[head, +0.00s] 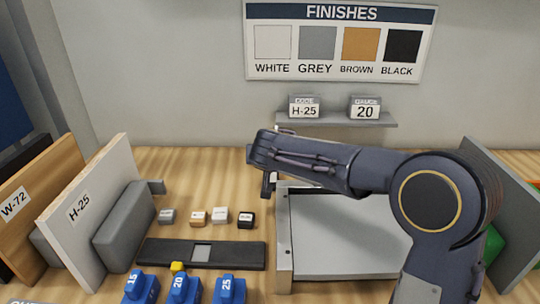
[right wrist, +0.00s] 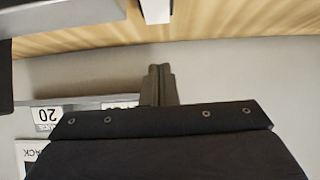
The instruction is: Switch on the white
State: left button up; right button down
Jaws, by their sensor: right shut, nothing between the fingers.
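The small white block (head: 220,214) stands on the wooden table in a row with a grey block (head: 167,215), a brown block (head: 198,218) and a black block (head: 246,219). It sits between the brown and black ones. I cannot read the labels on their fronts. My right gripper (head: 267,188) hangs above and behind the black block, to the right of the white one, apart from both. Its fingers are shut and empty; they also show in the right wrist view (right wrist: 161,82). My left gripper is out of view.
A FINISHES board (head: 340,42) and a shelf (head: 335,119) with H-25 and 20 cards are at the back wall. Panels (head: 92,213) stand at left. A dark strip (head: 160,252) and numbered blue blocks (head: 184,289) lie in front; a grey-topped unit (head: 340,243) is at right.

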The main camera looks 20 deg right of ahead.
aim_at(271, 176)
jog(key=x, duration=0.4)
jog(key=shift+p, duration=0.35)
jog(key=f, duration=0.1)
jog(key=w+f, duration=0.1)
jog(key=f, duration=0.1)
jog(key=shift+d+f, duration=0.15)
jog(key=shift+f, duration=0.6)
jog(key=shift+w+r+g+p, duration=0.15)
jog(key=shift+g+p, duration=0.15)
jog(key=shift+p, duration=0.65)
jog(key=shift+f, duration=0.35)
jog(key=shift+b, duration=0.35)
